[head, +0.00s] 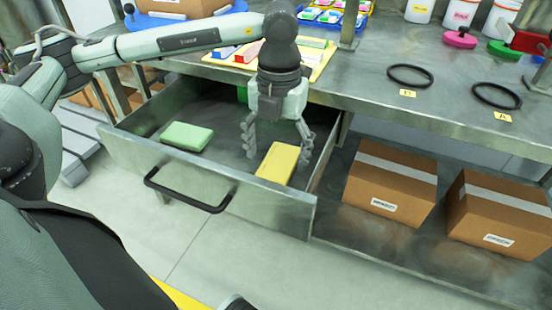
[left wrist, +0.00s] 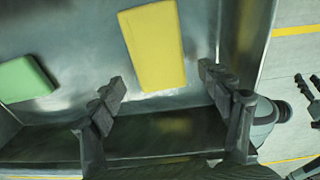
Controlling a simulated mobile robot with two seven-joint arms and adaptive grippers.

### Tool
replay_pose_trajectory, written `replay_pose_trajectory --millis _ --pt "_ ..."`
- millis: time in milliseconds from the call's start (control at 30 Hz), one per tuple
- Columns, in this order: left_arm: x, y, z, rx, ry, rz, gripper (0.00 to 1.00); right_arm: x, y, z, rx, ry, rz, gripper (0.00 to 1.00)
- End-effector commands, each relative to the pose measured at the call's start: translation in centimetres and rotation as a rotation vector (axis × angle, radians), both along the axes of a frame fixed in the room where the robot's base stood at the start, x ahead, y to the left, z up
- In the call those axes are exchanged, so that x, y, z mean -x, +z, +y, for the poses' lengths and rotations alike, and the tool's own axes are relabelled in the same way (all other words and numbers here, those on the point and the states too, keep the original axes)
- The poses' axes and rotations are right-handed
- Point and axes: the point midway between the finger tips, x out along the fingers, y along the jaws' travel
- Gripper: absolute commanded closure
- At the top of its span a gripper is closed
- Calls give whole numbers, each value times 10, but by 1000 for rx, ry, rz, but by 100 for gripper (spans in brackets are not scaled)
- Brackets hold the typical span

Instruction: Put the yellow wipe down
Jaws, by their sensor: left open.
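The yellow wipe (head: 279,163) lies flat inside the open drawer (head: 272,208), towards its right side. It also shows in the left wrist view (left wrist: 153,45). My left gripper (head: 276,152) is over the drawer, pointing down, with its fingers wide apart and nothing held between them. In the left wrist view its fingertips (left wrist: 162,84) are spread, and the wipe lies beyond them, apart from both. A green wipe (head: 187,136) lies in the drawer to the left. Dark fingers, probably my right gripper (left wrist: 308,85), show at the right edge of the left wrist view; their opening is unclear.
The drawer's black handle (head: 187,195) is at its front. The metal bench (head: 370,85) above carries a tray (head: 322,68) of coloured packs and two black rings (head: 410,75). Two cardboard boxes (head: 390,185) stand on the lower shelf at right. Drawer floor between the wipes is clear.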

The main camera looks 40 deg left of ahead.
Motion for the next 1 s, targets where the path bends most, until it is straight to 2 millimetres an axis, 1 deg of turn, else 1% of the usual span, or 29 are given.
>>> replay_pose_trajectory --millis 33,200,300,433,600,1000 --pt "-1 12 -1 1 -1 -3 23 0 0 0 0 0 0 60" --pt "-3 51 -1 1 -2 -4 23 -2 1 1 -3 2 -7 60" --pt "-3 70 -1 2 -1 -5 23 -3 -2 1 -4 4 -7 60" --pt "-4 89 -1 0 -2 -2 23 -3 -6 1 -5 3 -2 60" --pt "-3 100 0 -1 -2 1 23 -5 -8 1 -6 3 -3 60" --pt "-3 101 0 -1 -1 1 23 -7 -7 3 -10 2 -7 60"
